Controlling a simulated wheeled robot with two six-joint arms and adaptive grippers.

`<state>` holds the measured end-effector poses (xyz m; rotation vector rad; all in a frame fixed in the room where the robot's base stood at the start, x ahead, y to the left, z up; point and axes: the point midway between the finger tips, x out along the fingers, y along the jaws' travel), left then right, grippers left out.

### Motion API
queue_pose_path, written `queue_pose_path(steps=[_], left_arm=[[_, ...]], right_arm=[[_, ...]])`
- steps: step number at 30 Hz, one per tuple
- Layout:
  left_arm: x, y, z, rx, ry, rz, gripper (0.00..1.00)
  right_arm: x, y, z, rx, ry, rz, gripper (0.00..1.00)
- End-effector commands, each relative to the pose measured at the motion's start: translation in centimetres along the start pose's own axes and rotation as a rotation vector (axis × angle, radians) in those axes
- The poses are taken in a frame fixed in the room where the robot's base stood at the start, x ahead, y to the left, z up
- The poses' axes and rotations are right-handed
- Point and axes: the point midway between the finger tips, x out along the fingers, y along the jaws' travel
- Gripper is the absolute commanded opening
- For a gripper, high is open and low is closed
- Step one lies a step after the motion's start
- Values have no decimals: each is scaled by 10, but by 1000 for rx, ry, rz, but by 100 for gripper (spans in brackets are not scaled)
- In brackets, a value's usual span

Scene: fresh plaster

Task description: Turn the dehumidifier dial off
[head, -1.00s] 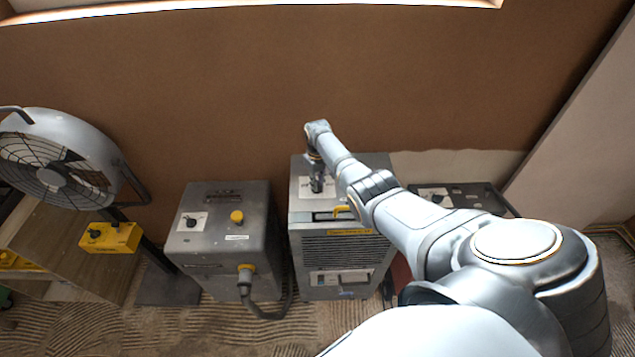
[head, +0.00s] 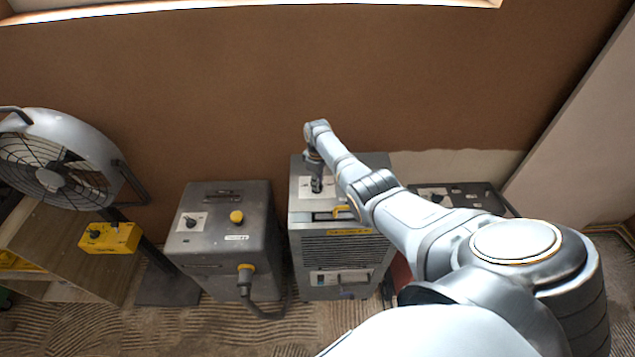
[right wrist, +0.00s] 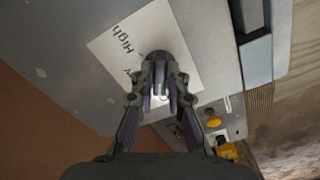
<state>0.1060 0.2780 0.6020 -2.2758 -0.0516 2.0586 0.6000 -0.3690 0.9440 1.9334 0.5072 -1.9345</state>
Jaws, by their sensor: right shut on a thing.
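The dehumidifier (head: 345,247) is the grey cabinet with a louvred front in the middle of the head view. Its dial plate (head: 304,187) is white and lies on the top. My right gripper (head: 316,187) points down at this plate and hides most of the dial in the head view. In the right wrist view, my right gripper (right wrist: 164,92) is shut on the dial (right wrist: 163,66), whose dark body shows between and beyond the fingertips. The word "High" is readable on the plate (right wrist: 118,50); other markings are partly hidden. My left gripper is out of view.
A grey box (head: 222,240) with a yellow button and a plugged cable stands to the left. A fan (head: 60,165) and a yellow switch box (head: 110,238) are farther left. A dark panelled unit (head: 470,197) stands right, partly behind my arm. The brown wall (head: 250,90) is close behind.

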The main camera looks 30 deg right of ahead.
Motion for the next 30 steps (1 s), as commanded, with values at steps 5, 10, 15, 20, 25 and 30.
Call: queue_pose_path(steps=[5,10,15,20,25,30], left_arm=[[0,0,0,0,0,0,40],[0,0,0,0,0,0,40],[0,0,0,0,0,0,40],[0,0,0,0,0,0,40],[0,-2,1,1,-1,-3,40],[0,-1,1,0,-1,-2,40]], right_arm=[[-2,2,-2,-2,5,5,0],[-2,2,-2,-2,5,5,21],[-1,1,-1,-1,3,3,37],[-1,0,-1,0,2,2,37],[-6,1,-1,0,2,2,37],[-36,2,-1,0,5,6,37]])
